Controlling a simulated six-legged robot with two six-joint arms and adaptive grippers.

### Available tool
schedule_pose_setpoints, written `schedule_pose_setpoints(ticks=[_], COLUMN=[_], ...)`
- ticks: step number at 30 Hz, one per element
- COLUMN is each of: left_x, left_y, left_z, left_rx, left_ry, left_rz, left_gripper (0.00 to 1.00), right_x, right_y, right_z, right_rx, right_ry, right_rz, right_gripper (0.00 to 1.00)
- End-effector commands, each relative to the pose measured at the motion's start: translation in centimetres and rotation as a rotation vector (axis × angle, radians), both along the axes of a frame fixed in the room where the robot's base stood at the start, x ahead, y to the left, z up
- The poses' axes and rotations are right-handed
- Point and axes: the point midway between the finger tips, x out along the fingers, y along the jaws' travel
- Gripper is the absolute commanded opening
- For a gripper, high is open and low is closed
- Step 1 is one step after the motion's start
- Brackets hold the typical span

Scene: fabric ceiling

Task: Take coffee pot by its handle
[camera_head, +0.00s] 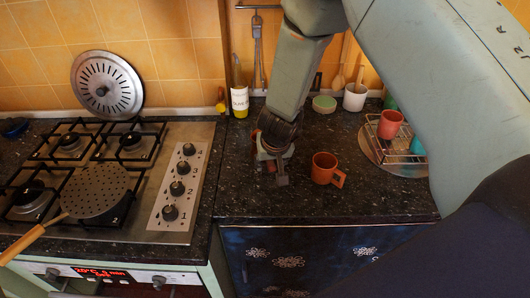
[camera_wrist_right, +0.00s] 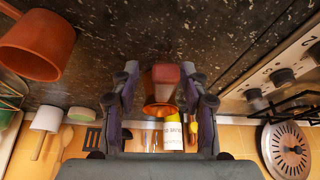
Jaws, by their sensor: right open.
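The copper coffee pot (camera_wrist_right: 160,108) shows between my right gripper's fingers in the right wrist view. Its reddish handle (camera_wrist_right: 167,75) points toward that camera and lies between the two fingers, with gaps on both sides. My right gripper (camera_wrist_right: 161,82) is open. In the head view my right gripper (camera_head: 273,170) is low over the dark counter, just left of an orange mug, and mostly hides the pot. My left gripper is not in view.
The orange mug (camera_head: 324,166) stands close to the right gripper; it also shows in the right wrist view (camera_wrist_right: 35,45). A stove (camera_head: 180,188) with a perforated pan (camera_head: 95,190) is at left. A dish rack (camera_head: 400,152) stands at right. A labelled bottle (camera_head: 239,100) is behind.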

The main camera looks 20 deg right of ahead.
Motion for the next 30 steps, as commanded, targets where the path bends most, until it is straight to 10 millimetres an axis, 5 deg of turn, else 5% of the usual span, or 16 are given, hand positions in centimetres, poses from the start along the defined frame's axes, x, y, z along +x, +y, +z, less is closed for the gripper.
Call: schedule_pose_setpoints(ticks=[8, 24, 30], left_x=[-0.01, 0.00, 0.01], left_y=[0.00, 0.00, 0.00], left_z=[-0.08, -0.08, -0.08], left_rx=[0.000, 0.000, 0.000], left_ry=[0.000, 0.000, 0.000], left_rz=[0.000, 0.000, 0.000], left_gripper=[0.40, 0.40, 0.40], right_x=[0.23, 0.22, 0.22], right_y=[-0.15, -0.12, -0.12], right_z=[-0.26, -0.22, -0.22], right_rx=[0.001, 0.001, 0.001], right_ry=[-0.001, -0.001, -0.001], right_rz=[-0.001, 0.000, 0.000], right_gripper=[0.45, 0.00, 0.00])
